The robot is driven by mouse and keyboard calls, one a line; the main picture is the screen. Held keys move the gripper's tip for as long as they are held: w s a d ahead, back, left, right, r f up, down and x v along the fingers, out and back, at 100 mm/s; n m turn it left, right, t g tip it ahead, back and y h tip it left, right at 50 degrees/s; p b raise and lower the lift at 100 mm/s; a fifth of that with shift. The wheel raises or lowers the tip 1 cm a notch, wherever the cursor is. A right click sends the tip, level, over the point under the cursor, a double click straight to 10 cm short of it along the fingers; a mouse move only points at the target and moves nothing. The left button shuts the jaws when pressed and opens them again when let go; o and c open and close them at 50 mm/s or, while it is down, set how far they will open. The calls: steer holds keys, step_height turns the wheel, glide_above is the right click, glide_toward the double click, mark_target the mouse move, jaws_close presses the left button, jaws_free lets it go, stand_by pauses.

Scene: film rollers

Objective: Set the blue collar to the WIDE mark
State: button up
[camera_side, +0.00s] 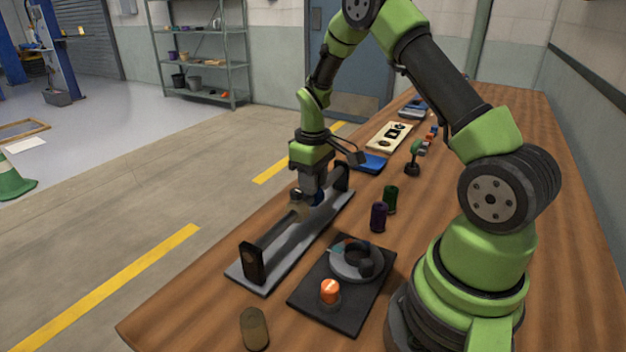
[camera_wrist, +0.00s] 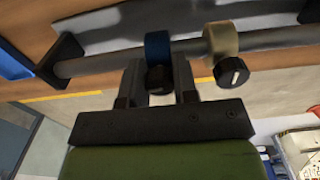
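The blue collar (camera_wrist: 157,47) sits around a grey rod (camera_wrist: 110,61) in the wrist view, with a black knob (camera_wrist: 158,80) on it. My gripper (camera_wrist: 158,72) has one finger on each side of the collar and knob, very close to them. I cannot tell whether the fingers press on it. In the side view my gripper (camera_side: 312,193) is down at the rod, and the blue collar (camera_side: 318,198) shows partly beneath it. A cream collar (camera_wrist: 222,39) is on the same rod to the right, its black knob bearing a white line. I cannot make out the WIDE mark.
The rod's stand has a dark end post (camera_side: 252,263). Beside it lies a black plate (camera_side: 350,310) with a grey round part and an orange-topped knob (camera_side: 330,291). Purple (camera_side: 379,217) and green (camera_side: 390,199) cylinders and a blue tray (camera_side: 367,163) stand nearby.

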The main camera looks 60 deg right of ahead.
mark_target(335, 171)
jaws_close()
steer(key=d, duration=1)
steer(key=o, duration=0.6)
jaws_free()
steer(key=shift+o, duration=0.2)
